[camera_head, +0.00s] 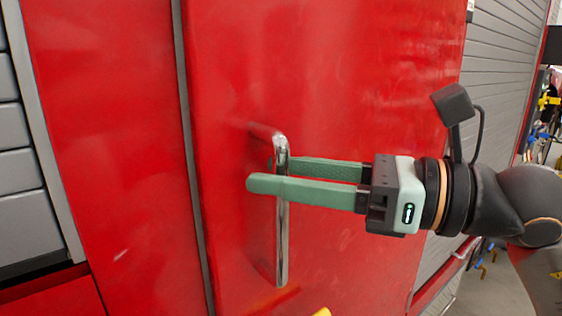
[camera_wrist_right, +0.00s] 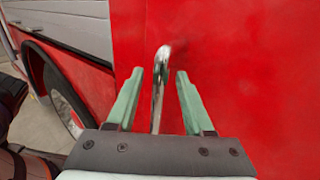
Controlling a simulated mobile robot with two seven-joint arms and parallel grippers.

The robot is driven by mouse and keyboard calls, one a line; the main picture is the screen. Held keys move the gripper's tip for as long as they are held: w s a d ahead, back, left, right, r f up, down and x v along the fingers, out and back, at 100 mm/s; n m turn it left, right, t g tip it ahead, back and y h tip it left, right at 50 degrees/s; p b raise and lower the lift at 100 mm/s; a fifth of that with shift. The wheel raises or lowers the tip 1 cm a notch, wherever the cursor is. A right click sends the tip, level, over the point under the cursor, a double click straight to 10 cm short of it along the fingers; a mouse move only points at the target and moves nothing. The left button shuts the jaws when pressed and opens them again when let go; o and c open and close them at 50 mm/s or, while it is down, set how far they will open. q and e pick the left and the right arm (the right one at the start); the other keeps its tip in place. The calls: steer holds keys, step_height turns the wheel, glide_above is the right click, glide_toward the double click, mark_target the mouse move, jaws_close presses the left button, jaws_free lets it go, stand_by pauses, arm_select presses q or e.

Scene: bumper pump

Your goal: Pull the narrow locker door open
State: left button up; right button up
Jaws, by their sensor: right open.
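The narrow locker door (camera_head: 330,80) is a red panel, with a dark seam along its left edge in the head view; it looks shut. Its chrome bar handle (camera_head: 282,240) stands upright near that edge. My right gripper (camera_head: 262,174) comes in from the right with its green fingers open, one on each side of the handle. In the right wrist view the handle (camera_wrist_right: 159,85) shows between the two open fingers (camera_wrist_right: 157,78), with a gap on both sides. The handle's middle is partly hidden by the near finger in the head view. My left gripper is not in view.
Another red panel (camera_head: 110,120) lies left of the seam, with grey slats (camera_head: 25,210) beyond it. A grey roller shutter (camera_head: 500,60) is at the right. A wheel (camera_wrist_right: 62,100) shows at the left of the right wrist view. A small yellow thing (camera_head: 322,312) shows at the bottom edge.

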steer(key=shift+w+a, duration=0.15)
steer(key=shift+a, duration=0.15)
steer(key=shift+c, duration=0.4)
jaws_close()
stand_by(0.9)
